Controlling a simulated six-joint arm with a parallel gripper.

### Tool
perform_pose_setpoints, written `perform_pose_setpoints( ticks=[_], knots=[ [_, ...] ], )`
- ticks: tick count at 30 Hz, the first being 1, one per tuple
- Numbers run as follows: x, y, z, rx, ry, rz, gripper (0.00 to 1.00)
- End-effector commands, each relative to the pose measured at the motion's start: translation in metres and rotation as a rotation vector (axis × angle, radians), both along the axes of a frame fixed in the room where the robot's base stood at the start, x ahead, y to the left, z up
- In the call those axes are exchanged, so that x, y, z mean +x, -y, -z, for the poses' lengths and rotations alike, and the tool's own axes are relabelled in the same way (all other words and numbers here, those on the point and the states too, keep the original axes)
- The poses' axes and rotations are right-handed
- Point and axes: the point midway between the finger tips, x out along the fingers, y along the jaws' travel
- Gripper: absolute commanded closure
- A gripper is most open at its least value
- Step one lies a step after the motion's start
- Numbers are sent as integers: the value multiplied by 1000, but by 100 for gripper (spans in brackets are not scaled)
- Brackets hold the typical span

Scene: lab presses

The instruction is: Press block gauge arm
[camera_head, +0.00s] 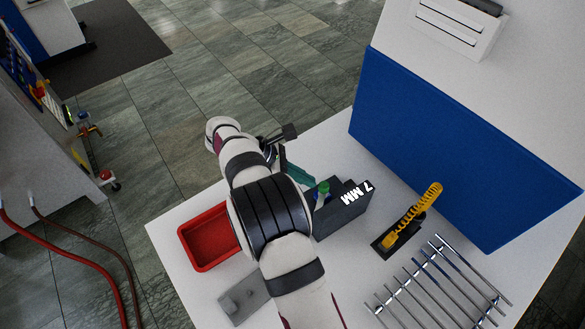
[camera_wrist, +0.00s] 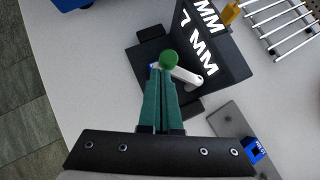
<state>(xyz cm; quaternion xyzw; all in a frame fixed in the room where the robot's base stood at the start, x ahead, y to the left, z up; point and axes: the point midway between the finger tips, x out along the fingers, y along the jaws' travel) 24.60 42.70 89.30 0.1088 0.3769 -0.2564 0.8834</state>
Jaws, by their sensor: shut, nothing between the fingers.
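The block gauge (camera_head: 345,213) is a dark block with white "7 MM" lettering, standing on the white table; it also shows in the wrist view (camera_wrist: 215,58). Its pale arm (camera_wrist: 186,76) carries a round green knob (camera_wrist: 168,59), which also shows in the head view (camera_head: 323,187). My gripper (camera_wrist: 161,72) has teal fingers, closed together and empty. Their tips overlap the lower edge of the knob in the wrist view; I cannot tell whether they touch it. In the head view my gripper (camera_head: 309,181) is just left of the knob.
A red tray (camera_head: 187,243) and a grey plate (camera_head: 238,298) lie left of the gauge, partly behind my arm. A yellow coil (camera_head: 415,215) on a black base and a metal rod rack (camera_head: 440,285) stand to the right. A blue panel (camera_head: 450,145) rises behind.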

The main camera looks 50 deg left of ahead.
Motion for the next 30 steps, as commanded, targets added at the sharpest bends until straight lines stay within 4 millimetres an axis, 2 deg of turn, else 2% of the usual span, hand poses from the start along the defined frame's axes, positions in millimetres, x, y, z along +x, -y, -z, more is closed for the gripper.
perform_pose_setpoints(
  ticks=[12,18,24,30],
  knots=[
    [-59,-38,-71,6,-1,-1,100],
    [-80,-51,-97,3,1,-1,100],
    [-88,-56,-108,2,-1,0,100],
    [-89,-56,-108,2,-1,1,100]
  ],
)
